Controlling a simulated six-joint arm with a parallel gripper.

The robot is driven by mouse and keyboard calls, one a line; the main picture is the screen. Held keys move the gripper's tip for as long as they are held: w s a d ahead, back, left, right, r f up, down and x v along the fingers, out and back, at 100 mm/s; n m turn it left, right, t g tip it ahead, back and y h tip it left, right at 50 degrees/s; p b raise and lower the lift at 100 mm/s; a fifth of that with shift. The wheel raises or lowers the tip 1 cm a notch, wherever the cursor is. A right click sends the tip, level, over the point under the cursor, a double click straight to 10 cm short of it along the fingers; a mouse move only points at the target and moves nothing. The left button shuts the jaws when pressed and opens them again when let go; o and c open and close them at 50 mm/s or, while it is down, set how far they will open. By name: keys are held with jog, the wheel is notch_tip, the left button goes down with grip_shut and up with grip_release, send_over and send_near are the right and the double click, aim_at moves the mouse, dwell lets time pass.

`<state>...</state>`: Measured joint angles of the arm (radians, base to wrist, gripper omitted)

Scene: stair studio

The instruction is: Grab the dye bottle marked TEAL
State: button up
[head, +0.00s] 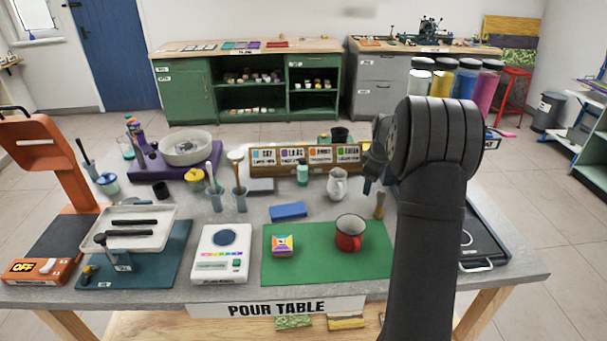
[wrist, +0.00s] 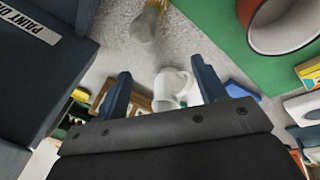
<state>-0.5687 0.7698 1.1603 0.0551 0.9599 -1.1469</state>
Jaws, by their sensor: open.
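A small teal bottle (head: 303,174) stands upright on the grey table in front of the wooden rack (head: 262,161) in the head view. Its marking is too small to read. My gripper (head: 370,180) is to the right of the bottle, past the white pitcher, and partly hidden by my arm in the head view. In the wrist view my gripper (wrist: 161,75) has its two blue fingers wide apart with nothing held. The white pitcher (wrist: 172,88) shows beyond and between them.
The white pitcher (head: 338,185) stands between the bottle and my gripper. A red mug (head: 350,233) sits on the green mat (head: 312,265). A blue block (head: 288,211) lies in front of the bottle. A dark tray (head: 487,245) is at the right.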

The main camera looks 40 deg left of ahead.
jog(key=s+a+r+m+t+y, duration=0.1)
jog(key=s+a+r+m+y, duration=0.2)
jog(key=a, duration=0.7)
jog(key=s+a+r+m, duration=0.3)
jog(key=a+m, duration=0.2)
jog(key=a, duration=0.5)
send_near(304, 167)
jog(key=x, duration=0.7)
jog(key=shift+a, duration=0.3)
jog(key=shift+x, duration=2.65)
jog(key=shift+d, duration=0.15)
jog(key=c, duration=1.2)
